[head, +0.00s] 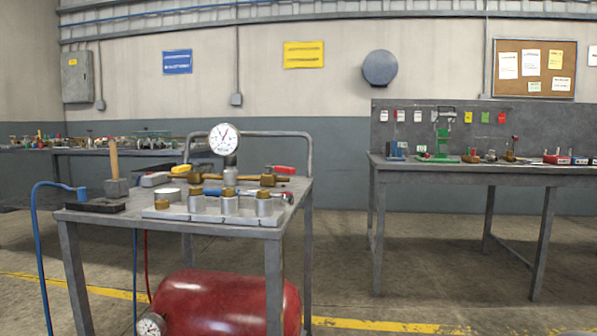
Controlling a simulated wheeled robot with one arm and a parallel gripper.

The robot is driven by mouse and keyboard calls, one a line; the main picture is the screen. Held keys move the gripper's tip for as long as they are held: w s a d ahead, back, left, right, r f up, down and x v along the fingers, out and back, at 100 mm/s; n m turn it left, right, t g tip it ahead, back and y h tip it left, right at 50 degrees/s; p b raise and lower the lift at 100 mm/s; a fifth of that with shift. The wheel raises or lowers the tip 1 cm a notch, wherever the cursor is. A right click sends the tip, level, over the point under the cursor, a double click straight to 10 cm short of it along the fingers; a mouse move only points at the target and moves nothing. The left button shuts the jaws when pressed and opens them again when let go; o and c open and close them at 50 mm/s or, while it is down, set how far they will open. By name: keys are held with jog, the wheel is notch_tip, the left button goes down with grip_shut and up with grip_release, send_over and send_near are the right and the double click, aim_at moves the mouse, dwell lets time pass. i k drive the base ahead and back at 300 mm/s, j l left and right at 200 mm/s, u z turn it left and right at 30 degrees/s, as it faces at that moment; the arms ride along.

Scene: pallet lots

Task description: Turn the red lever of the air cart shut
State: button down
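The air cart (258,237) is a grey metal cart on the left, with a push handle and a red tank (225,303) underneath. The red lever (283,170) is on the cart top, right of the gauge, and looks attached to a brass valve (270,180). It appears to lie roughly level, pointing right; its exact angle is too small to tell. A yellow lever (182,168) lies left of the gauge and a blue lever (285,196) is nearer the front. My gripper is not in view.
A mallet (116,172) stands on the cart's left side, and a blue hose (36,240) hangs there. Silver cylindrical fittings (229,203) stand along the cart's front. A workbench (480,169) with small items is at right. The floor (420,270) between is clear.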

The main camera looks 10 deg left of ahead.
aim_at(279, 169)
jog(key=i+l+u, duration=0.1)
jog(key=i+u, duration=0.25)
jog(key=i+l+u, duration=0.15)
jog(key=u, duration=0.2)
